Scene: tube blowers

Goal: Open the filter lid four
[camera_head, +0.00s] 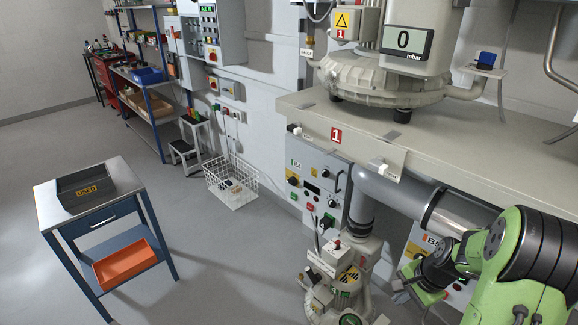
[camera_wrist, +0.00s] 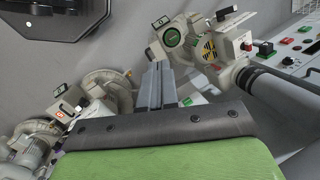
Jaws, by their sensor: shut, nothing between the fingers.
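My gripper (camera_wrist: 158,72) is shut and empty; its two grey fingers lie together in the wrist view. They point toward a pale machine unit (camera_wrist: 195,42) with a green-ringed round cap (camera_wrist: 172,37) and a yellow-black warning sign. The fingertips look apart from it, but their exact distance cannot be told. In the head view my green arm comes in from the right, beside a similar unit (camera_head: 345,280) below the bench. I cannot read a number four on any lid, so which one is filter lid four cannot be told.
More pale machine units (camera_wrist: 105,85) stand at the left of the wrist view. A thick grey pipe (camera_head: 400,195) runs under the bench (camera_head: 450,140) close to my arm. A wire basket (camera_head: 231,182) and a small table (camera_head: 50,205) stand left, with open floor between.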

